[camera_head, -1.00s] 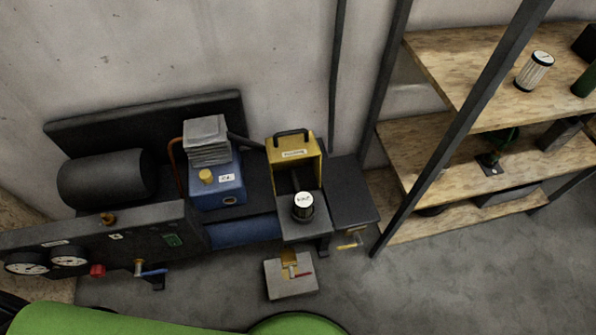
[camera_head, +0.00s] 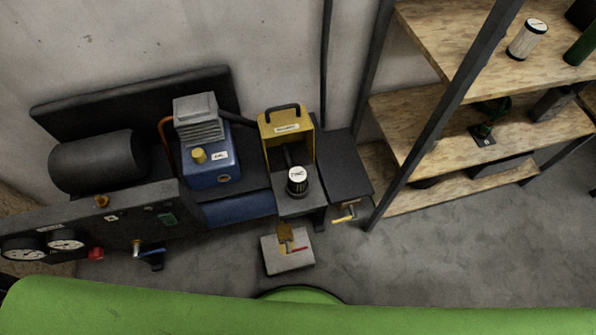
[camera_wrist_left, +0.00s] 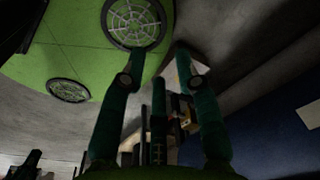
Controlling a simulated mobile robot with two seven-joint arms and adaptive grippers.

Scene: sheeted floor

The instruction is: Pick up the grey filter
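A pale grey-white pleated filter with dark end rings (camera_head: 527,40) stands on the top wooden shelf at the upper right of the head view. A second, dark filter with a white top (camera_head: 297,182) stands in front of the yellow housing on the bench. The frames do not settle which one is the grey filter. My right gripper is in no view.
A wooden shelf rack (camera_head: 450,145) with dark posts stands at the right. A blue pump (camera_head: 212,165) and a black tank (camera_head: 95,162) are on the left. A grey block with a valve (camera_head: 288,252) lies on the floor. Floor at the lower right is clear.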

